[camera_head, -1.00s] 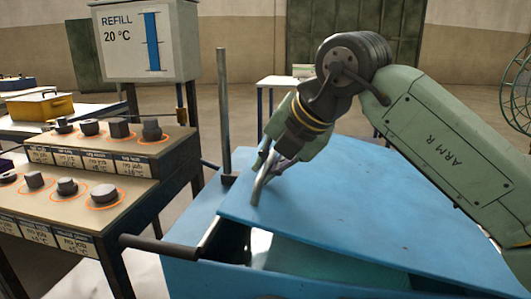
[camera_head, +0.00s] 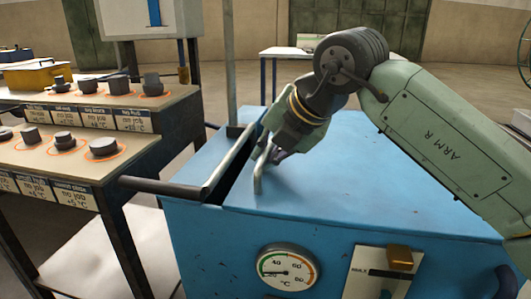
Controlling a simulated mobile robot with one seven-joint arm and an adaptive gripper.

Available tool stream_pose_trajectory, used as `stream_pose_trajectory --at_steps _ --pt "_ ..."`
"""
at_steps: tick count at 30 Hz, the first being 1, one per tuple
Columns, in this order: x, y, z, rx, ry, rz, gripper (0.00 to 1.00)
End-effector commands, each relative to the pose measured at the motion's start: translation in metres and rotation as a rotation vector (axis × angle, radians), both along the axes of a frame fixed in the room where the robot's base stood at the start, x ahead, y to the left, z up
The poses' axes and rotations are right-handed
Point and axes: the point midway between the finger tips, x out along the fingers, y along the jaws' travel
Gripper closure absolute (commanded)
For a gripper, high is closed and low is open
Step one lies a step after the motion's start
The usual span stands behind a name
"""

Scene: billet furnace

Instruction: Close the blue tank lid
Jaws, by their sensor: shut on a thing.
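The blue tank (camera_head: 215,250) stands in the middle to right of the head view. Its blue lid (camera_head: 345,190) lies about flat on top, with its front edge at the tank's front rim. A dark slot shows along the lid's left side, by the tank's left rim. The fingertips are small and partly hidden by the wrist. My arm crosses above the lid and hides its right part.
At left, a rack (camera_head: 75,165) holds dark cylindrical pieces on labelled shelves. A dark bar (camera_head: 165,188) juts from the tank's left side towards it. The tank front bears a round gauge (camera_head: 287,270) and a panel with a brass block (camera_head: 399,257). A table (camera_head: 290,52) stands behind.

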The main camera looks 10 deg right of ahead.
Motion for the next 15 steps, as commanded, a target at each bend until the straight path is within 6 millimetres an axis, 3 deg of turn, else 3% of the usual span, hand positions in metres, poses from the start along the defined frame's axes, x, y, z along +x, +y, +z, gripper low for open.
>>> stream_pose_trajectory --at_steps 1,2,9,15 --pt "-0.0016 -0.0008 -0.0044 -0.008 0.010 0.002 1.00" --pt "-0.0016 -0.0008 -0.0046 -0.008 0.010 0.002 0.89" --pt "-0.0017 -0.0006 -0.0048 -0.007 0.011 0.002 0.73" --pt "-0.0014 -0.0007 -0.0043 -0.006 0.010 0.001 0.69"
